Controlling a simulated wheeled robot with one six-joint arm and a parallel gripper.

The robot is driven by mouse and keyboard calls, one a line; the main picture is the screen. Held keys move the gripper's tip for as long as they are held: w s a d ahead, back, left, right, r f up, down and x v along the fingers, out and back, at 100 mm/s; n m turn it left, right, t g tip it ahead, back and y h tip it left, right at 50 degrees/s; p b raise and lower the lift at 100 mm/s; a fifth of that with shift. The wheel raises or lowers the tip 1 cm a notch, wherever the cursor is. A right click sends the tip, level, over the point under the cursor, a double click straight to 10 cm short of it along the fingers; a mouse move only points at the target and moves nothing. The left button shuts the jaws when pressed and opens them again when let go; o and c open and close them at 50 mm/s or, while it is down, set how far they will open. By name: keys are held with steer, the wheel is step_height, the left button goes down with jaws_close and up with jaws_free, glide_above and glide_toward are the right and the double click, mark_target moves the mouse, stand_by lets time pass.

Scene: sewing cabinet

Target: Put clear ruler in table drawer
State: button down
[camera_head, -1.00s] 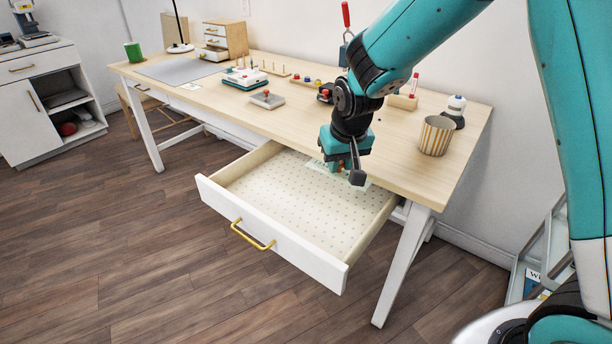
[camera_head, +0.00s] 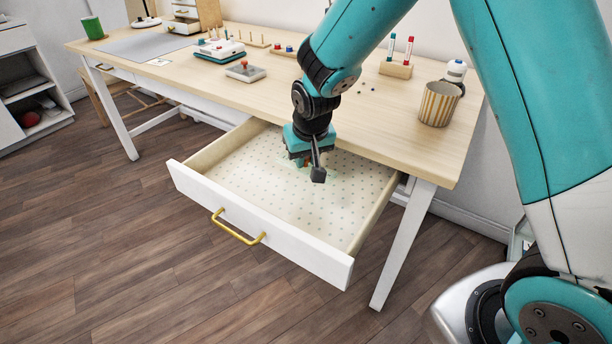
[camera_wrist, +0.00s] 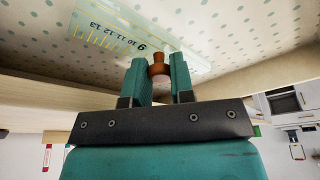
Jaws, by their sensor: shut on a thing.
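The clear ruler (camera_wrist: 112,32) shows in the wrist view as a pale, see-through strip with yellow marks and dark numbers. A brown knob (camera_wrist: 159,70) stands on it. My gripper (camera_wrist: 160,72) is shut on this knob, one finger on each side. In the head view my gripper (camera_head: 303,160) is inside the outline of the open table drawer (camera_head: 258,228), towards its back. The ruler is hardly visible there, mostly hidden by the gripper. The drawer has a white front, a yellow handle and a dotted liner. I cannot tell whether the ruler touches the liner.
The wooden tabletop (camera_head: 380,125) lies just behind and above the drawer. A striped cup (camera_head: 438,104) stands near its right end, beside a white bottle (camera_head: 455,72). The drawer's front part is clear.

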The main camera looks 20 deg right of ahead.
mark_target(307, 168)
steer(key=shift+f+b, duration=0.4)
steer(key=shift+f, duration=2.05)
steer(key=shift+f, duration=0.15)
steer(key=c, duration=1)
jaws_free()
steer(key=p+v, duration=0.2)
steer(key=v, duration=1)
steer(key=s+a+r+n+g+y, duration=0.1)
steer(key=s+r, duration=0.3)
steer(key=s, duration=0.4)
steer(key=s+a+r+n+g+y, duration=0.1)
steer(key=s+r+n, duration=0.3)
steer(key=s, duration=0.4)
steer(key=s+a+r+n+g+y, duration=0.1)
steer(key=s+r, duration=0.3)
steer(key=s, duration=0.4)
steer(key=shift+s+a+n+y, duration=0.15)
steer(key=shift+a+n+y, duration=0.2)
steer(key=shift+a, duration=0.1)
steer(key=shift+s+a+n+y, duration=0.2)
steer(key=shift+a+n+y, duration=0.15)
steer(key=shift+a, duration=0.1)
